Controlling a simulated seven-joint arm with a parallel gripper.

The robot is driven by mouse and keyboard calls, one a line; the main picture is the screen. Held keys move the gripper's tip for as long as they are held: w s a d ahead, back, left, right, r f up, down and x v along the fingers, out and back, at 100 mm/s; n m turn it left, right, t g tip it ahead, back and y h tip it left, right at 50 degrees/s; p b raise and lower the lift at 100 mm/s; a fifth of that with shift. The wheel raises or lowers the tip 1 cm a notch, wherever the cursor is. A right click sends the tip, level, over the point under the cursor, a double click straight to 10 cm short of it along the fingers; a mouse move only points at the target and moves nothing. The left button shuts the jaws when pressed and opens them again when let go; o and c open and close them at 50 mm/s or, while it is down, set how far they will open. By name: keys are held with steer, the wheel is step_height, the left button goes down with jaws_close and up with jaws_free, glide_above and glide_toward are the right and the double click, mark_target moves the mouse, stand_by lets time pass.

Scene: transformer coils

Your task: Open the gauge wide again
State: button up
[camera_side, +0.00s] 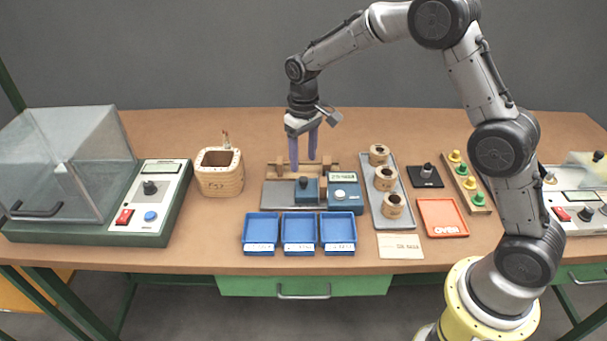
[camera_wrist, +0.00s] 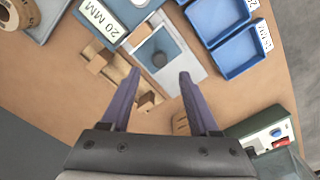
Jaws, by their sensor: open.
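The gauge has a grey base plate (camera_side: 276,195), a blue sliding block (camera_side: 306,191) with a dark knob, and a blue box (camera_side: 345,190) with a small display at its right end. A narrow tan piece shows between block and box; I cannot tell whether it is part of the gauge. In the wrist view, the sliding block (camera_wrist: 174,48) with its round knob lies just beyond my fingertips, and the label on the box reads 20 MM. My gripper (camera_side: 303,164) is open and empty, its two purple fingers pointing down above and behind the gauge, apart from the knob.
A wooden rack (camera_wrist: 101,63) stands close behind the gauge. Three blue trays (camera_side: 299,250) sit in front. A wooden pot (camera_side: 220,180) and a covered machine (camera_side: 165,200) are left.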

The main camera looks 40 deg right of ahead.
mark_target(303, 179)
step_height(303, 179, down, 6)
stand_by(0.4)
jaws_close()
stand_by(1.3)
